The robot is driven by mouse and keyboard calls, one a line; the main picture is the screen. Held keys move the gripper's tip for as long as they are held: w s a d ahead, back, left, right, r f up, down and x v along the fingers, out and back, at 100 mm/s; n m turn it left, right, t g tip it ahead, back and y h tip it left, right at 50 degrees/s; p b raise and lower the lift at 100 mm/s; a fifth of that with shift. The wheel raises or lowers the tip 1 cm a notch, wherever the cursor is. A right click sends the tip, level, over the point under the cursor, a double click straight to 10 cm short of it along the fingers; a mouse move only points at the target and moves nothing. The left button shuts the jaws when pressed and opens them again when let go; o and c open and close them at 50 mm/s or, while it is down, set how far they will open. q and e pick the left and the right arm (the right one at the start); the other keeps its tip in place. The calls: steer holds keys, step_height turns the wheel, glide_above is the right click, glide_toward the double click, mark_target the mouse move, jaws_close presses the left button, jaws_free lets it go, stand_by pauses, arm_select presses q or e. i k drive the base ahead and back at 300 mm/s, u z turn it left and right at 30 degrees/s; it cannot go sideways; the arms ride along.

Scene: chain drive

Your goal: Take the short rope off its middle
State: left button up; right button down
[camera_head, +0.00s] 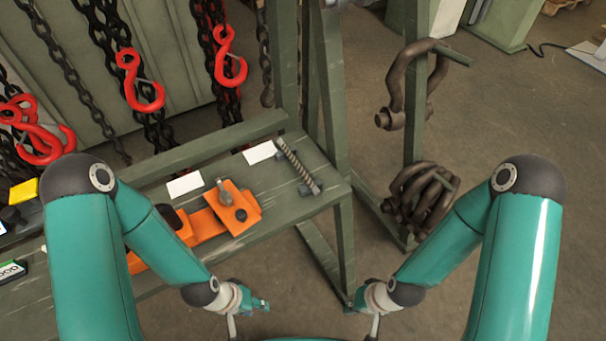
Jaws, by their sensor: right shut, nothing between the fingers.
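The short rope (296,164) lies on the green bench (325,200) near its right end, running from upper left to lower right. My right gripper (352,307) is at the bottom, right of the left one, shut and empty, also apart from the rope.
An orange tool (208,225) and white cards (185,184) lie on the bench left of the rope. Chains with red hooks (231,69) hang behind. A green post (415,130) carries large brown shackles (420,198) on the right. The floor between bench and post is mostly clear.

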mark_target(316, 191)
steer(key=z, duration=0.1)
steer(key=k, duration=1)
steer(key=z, duration=0.7)
steer(key=i, duration=0.9)
steer(key=u, duration=0.1)
